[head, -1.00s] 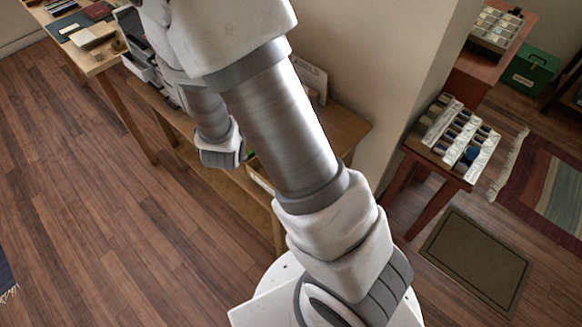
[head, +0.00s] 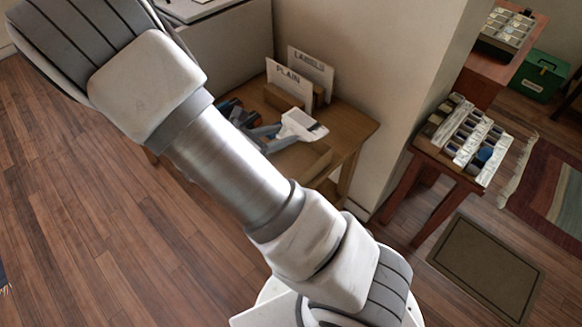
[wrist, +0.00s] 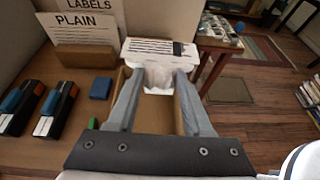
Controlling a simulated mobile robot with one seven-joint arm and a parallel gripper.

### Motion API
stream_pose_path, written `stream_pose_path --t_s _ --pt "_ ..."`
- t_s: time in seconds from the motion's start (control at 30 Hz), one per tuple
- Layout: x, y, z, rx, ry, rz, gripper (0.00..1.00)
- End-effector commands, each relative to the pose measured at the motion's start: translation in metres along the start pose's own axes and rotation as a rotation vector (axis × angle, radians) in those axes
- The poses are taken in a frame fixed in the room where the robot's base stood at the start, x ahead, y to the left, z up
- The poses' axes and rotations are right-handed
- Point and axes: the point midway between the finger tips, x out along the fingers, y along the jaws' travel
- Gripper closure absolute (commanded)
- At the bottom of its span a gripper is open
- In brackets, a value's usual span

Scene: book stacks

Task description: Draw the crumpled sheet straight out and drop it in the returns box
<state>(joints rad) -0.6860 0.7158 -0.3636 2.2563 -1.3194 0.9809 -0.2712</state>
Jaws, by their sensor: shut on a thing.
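The crumpled sheet (wrist: 158,48) is white, with dark printed lines and a dark patch at its right side. Its near part is bunched between the fingertips of my gripper (wrist: 160,78), which is shut on it. In the head view, the sheet (head: 301,126) is held above the wooden table, at the end of my gripper (head: 277,134). An open brown box (wrist: 150,120) lies below the sheet and fingers in the wrist view. I see no lettering that marks it as the returns box. The fingers hide part of its inside.
Cards reading PLAIN (head: 287,84) and LABELS (head: 312,66) stand at the back of the table (head: 350,125). Dark staplers (wrist: 55,108) and a small blue block (wrist: 101,88) lie left of the box. A wall corner and a red side table (head: 440,160) with trays stand to the right.

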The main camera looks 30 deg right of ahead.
Motion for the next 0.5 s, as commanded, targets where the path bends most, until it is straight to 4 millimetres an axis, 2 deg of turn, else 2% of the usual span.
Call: stream_pose_path --t_s 0.03,0.3,0.5 --pt "0.003 0.000 -0.008 -0.001 0.000 0.001 1.00" --pt "0.015 0.000 -0.037 -0.001 0.000 0.002 1.00" --pt "0.020 0.000 -0.048 0.000 0.001 0.002 1.00"
